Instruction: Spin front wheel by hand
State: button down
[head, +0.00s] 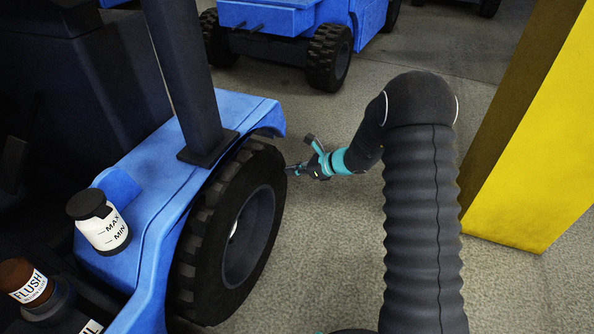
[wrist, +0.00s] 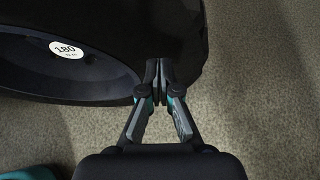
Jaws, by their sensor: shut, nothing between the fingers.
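The front wheel (head: 185,268) is a black treaded tyre with a dark grey rim, under the blue fender of a vehicle at the left of the head view. My gripper (head: 290,170) is at the right of the tyre's upper part, level with its side. In the wrist view the wheel (wrist: 120,88) fills the upper left, with a round white label reading 180 (wrist: 66,49) on its rim. My gripper (wrist: 158,66) is shut and empty, its fingertips overlapping the tyre's edge in the picture. I cannot tell whether they touch the rubber.
The blue vehicle (head: 150,180) carries a white MAX/MIN reservoir (head: 105,232) and a FLUSH bottle (head: 28,284). A yellow pillar (head: 540,140) stands at the right. Another blue vehicle (head: 270,18) is behind. Concrete floor (head: 320,240) between the wheel and my arm is clear.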

jog(key=shift+w+a, duration=0.35)
jog(key=shift+a, duration=0.5)
dwell(0.3)
jog(key=b, duration=0.7)
send_over(281, 204)
jog(key=d, duration=0.3)
jog(key=shift+w+a+f, duration=0.1)
jog(key=shift+w+f, duration=0.1)
jog(key=shift+f, duration=2)
jog(key=shift+w+a+f, duration=0.1)
jog(key=shift+w+f, duration=0.1)
jog(key=shift+f, duration=2)
jog(key=f+b, duration=0.2)
jog(key=f, duration=0.1)
jog(key=shift+s+f, duration=0.1)
jog(key=shift+s, duration=0.2)
jog(key=shift+s+a+f, duration=0.1)
jog(key=shift+s+f, duration=0.05)
jog(key=shift+f, duration=1.05)
jog(key=shift+s+a+f, duration=0.1)
jog(key=shift+s+f, duration=0.05)
jog(key=shift+f, duration=1.05)
jog(key=s+d, duration=0.2)
jog(key=d, duration=0.5)
jog(key=shift+s, duration=0.15)
jog(key=shift+f, duration=0.15)
